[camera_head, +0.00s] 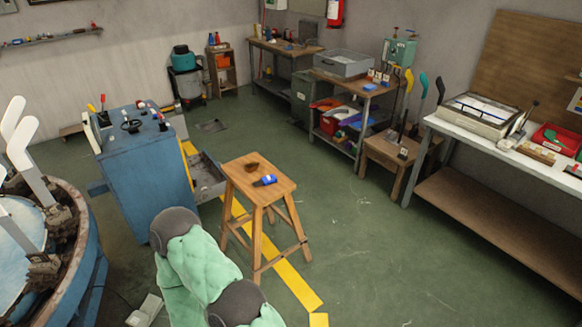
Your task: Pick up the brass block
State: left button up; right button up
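I cannot single out a brass block for certain in the head view. A small brown object (252,166) lies on the wooden stool (276,187) near the middle; it is too small to tell what it is. A blue object (265,181) with a dark end lies in front of it on the same seat. A tan, block-like object (536,152) lies on the white-topped bench (472,132) at the right; its material is unclear. Neither of my grippers shows in this view.
A blue machine cabinet (143,170) stands left of the stool, with an open grey drawer (207,178) beside it. A round machine with white upright forms (28,160) fills the left edge. Shelved benches (345,84) line the back. Green floor (370,240) is clear right of the stool.

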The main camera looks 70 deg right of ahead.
aim_at(252, 166)
jog(key=z, duration=1.9)
jog(key=i+l+u, duration=0.15)
jog(key=u, duration=0.25)
jog(key=i+l+u, duration=0.1)
jog(key=u, duration=0.3)
jog(key=l+u, duration=0.3)
jog(key=u, duration=0.15)
jog(key=i, duration=0.05)
